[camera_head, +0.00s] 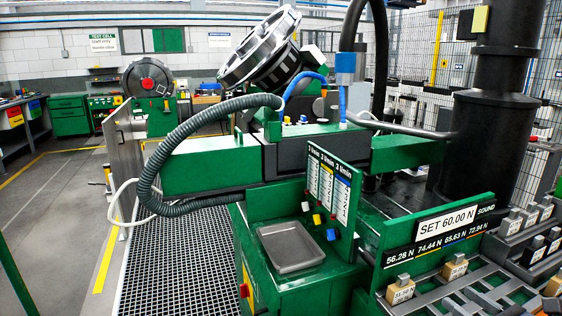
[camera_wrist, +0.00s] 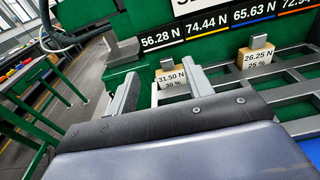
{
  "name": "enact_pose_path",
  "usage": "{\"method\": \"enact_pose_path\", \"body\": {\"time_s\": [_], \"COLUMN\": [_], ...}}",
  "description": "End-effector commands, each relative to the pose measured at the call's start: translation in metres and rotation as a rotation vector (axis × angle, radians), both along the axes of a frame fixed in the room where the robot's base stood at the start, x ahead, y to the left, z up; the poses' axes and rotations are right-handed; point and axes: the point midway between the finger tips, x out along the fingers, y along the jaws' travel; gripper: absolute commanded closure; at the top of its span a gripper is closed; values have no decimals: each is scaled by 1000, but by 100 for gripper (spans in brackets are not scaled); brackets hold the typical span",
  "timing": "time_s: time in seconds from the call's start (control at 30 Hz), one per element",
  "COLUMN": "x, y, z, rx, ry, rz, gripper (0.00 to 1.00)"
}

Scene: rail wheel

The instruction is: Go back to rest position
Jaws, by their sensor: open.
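My gripper (camera_wrist: 163,88) shows in the wrist view with its two grey fingers apart and nothing visibly clamped between them. A tan weight block labelled 31.50 N (camera_wrist: 172,79) appears in the gap beyond the fingers; whether a finger touches it I cannot tell. A second block labelled 26.25 N (camera_wrist: 257,56) stands to the right of the right finger. I cannot make out the gripper in the head view, where the 31.50 N block (camera_head: 400,291) and the 26.25 N block (camera_head: 455,268) sit in the rack at the lower right.
A green panel reading SET 60.00 N (camera_head: 447,222) rises behind the rack (camera_head: 485,293). Grey-topped blocks (camera_head: 530,215) stand at the right. A metal tray (camera_head: 291,247) lies on the green cabinet. A large wheel (camera_head: 260,48) is tilted at the back. Open floor (camera_head: 60,225) lies left.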

Motion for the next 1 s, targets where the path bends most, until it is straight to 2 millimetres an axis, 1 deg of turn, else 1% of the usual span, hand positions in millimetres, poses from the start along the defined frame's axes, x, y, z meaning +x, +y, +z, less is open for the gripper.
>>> {"method": "enact_pose_path", "body": {"time_s": [0.03, 0.27, 0.33, 0.73, 0.77, 0.8, 0.9, 1.0], "x": [-8, -39, -47, -89, -89, -82, -73, -67], "y": [-4, -15, -17, -33, -32, -30, -29, -27], "z": [0, 0, 6, 23, 23, 22, 22, 22], "rx": [-1, 0, -19, -107, -108, -105, -104, -104], "ry": [1, 0, 30, 280, 289, 286, 285, 282], "rz": [-6, -5, -2, -3, -1, 8, 12, 16], "gripper": [51, 51, 51, 51, 51, 51, 51, 51]}}
